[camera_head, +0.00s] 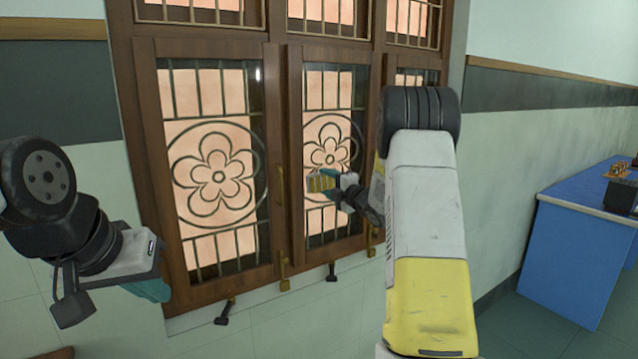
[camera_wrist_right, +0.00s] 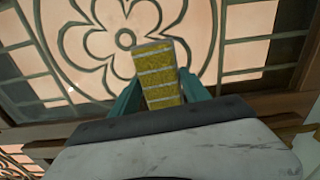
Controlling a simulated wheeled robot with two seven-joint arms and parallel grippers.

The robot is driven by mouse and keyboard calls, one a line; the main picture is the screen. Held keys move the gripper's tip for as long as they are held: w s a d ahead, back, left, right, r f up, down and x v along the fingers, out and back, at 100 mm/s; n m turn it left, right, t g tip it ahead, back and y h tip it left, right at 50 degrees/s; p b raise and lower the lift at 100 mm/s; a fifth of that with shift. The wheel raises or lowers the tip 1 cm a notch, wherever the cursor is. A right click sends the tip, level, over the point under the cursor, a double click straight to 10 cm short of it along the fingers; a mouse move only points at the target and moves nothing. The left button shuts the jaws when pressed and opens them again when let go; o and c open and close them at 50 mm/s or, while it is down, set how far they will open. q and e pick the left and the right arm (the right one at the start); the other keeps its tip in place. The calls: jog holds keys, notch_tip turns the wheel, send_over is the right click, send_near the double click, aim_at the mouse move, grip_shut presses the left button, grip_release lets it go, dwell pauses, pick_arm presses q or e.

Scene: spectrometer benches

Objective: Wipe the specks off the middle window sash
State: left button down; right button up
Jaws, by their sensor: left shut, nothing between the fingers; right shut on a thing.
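The middle window sash (camera_head: 295,120) is a brown wooden frame with glass and a flower-pattern grille behind it. My right gripper (camera_head: 340,184) is in front of its lower half, shut on a yellow sponge with pale stripes (camera_head: 321,181). The sponge (camera_wrist_right: 161,75) also shows between the teal fingers in the right wrist view, its tip over the grille pattern. I cannot tell whether it touches the glass. I cannot make out specks on the middle sash; my right arm hides part of its right side. My left gripper (camera_head: 150,287) is shut and empty at lower left.
The left sash (camera_head: 150,180) stands beside the middle one; the right sash (camera_head: 417,76) is mostly behind my right arm. Brass handles (camera_head: 284,270) and dark stays (camera_head: 224,314) stick out along the bottom. A blue bench (camera_head: 565,255) stands at the right.

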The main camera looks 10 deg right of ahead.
jog(key=shift+s+a, duration=0.3)
jog(key=shift+a, duration=0.35)
jog(key=shift+s+a+r, duration=0.1)
jog(key=shift+r, duration=0.75)
jog(key=w+d, duration=0.4)
jog(key=d, duration=0.6)
jog(key=shift+s+d, duration=0.1)
jog(key=shift+d, duration=0.05)
jog(key=shift+v, duration=2.95)
jog(key=v, duration=0.3)
